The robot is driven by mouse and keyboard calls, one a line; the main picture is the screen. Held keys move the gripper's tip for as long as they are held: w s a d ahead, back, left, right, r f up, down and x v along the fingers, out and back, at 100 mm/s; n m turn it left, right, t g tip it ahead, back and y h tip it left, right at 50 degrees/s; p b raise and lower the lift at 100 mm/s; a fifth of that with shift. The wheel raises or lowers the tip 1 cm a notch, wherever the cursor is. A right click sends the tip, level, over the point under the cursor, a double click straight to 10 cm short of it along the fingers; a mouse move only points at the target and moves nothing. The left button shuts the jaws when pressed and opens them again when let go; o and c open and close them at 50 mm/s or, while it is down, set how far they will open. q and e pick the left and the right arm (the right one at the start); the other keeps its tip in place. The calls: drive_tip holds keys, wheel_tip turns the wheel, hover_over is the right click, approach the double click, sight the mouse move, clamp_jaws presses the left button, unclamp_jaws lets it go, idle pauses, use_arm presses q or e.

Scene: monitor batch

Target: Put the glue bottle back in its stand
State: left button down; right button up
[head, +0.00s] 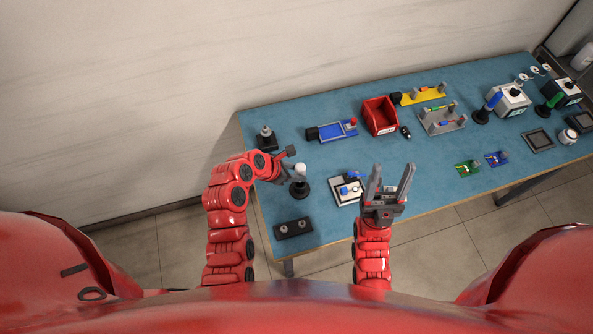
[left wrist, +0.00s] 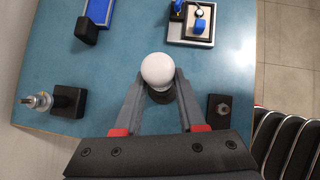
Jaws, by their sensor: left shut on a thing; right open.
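The glue bottle appears to be the white round-topped thing (head: 301,169) in the head view; its white top (left wrist: 157,70) also shows in the left wrist view. My left gripper (head: 287,163) is shut on it, with one finger on each side in the wrist view. A round black base (head: 300,188), likely the stand, shows directly below the white top. It is partly hidden under the bottle in the wrist view (left wrist: 161,96). I cannot tell whether the bottle sits in it or hangs above it. My right gripper (head: 389,190) is open and empty over the front edge.
A black block with metal fittings (head: 293,228) lies at the near left corner. A white-framed fixture with blue parts (head: 346,191) is right of the base. A black block with a metal post (head: 266,139) stands behind. A red bin (head: 380,116) stands further right on the blue table (head: 420,170).

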use_arm(q)
drive_tip(key=shift+f, duration=0.1)
drive_tip(key=shift+f+b, duration=0.45)
drive_tip(key=shift+f, duration=0.85)
drive_tip(key=shift+f, duration=0.35)
drive_tip(key=shift+f, duration=0.4)
drive_tip(key=shift+c, duration=2.1)
unclamp_jaws()
